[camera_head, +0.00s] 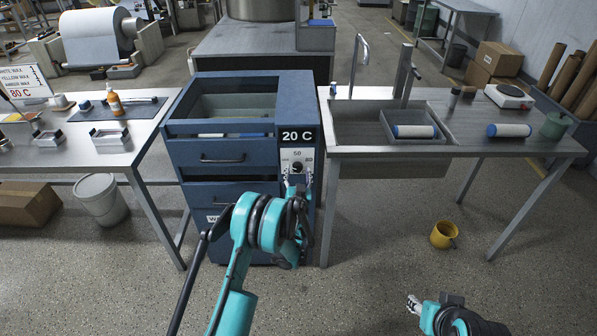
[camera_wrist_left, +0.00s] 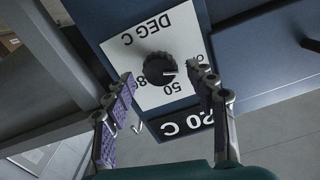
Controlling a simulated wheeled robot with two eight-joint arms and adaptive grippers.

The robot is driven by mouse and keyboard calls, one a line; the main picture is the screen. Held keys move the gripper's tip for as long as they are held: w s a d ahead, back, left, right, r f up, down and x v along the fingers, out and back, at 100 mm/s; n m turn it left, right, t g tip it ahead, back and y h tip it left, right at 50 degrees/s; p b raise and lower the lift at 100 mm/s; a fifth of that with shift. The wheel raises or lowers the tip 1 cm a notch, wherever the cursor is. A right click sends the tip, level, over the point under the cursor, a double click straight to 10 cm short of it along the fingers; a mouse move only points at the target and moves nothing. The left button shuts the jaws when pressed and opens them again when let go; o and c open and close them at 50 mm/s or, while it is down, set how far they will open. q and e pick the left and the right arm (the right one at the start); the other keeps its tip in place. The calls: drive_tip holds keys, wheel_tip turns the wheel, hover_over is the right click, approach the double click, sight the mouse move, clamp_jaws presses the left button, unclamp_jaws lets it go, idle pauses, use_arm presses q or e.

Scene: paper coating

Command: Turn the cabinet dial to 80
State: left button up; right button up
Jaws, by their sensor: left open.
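The black round dial (camera_wrist_left: 159,68) sits on a white plate (camera_wrist_left: 180,30) marked DEG C, 50 and other partly covered marks. The wrist view shows it upside down. A pale mark on the dial points to the picture's right, roughly the OFF side. The blue cabinet (camera_head: 225,182) has a display (camera_head: 297,136) reading 20 C above the dial (camera_head: 297,165). My left gripper (camera_head: 297,181) is open in front of the dial; in the wrist view its fingers (camera_wrist_left: 160,72) stand one on each side, apart from it. My right gripper (camera_head: 413,304) is low at bottom right, its opening unclear.
A steel sink bench (camera_head: 500,148) stands right, close to the cabinet's side. A white bucket (camera_head: 100,200) stands under the left table.

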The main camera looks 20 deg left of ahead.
use_arm(q)
drive_tip(key=shift+x, duration=1.3)
drive_tip(key=c, duration=1.2)
drive_tip(key=shift+o, duration=0.2)
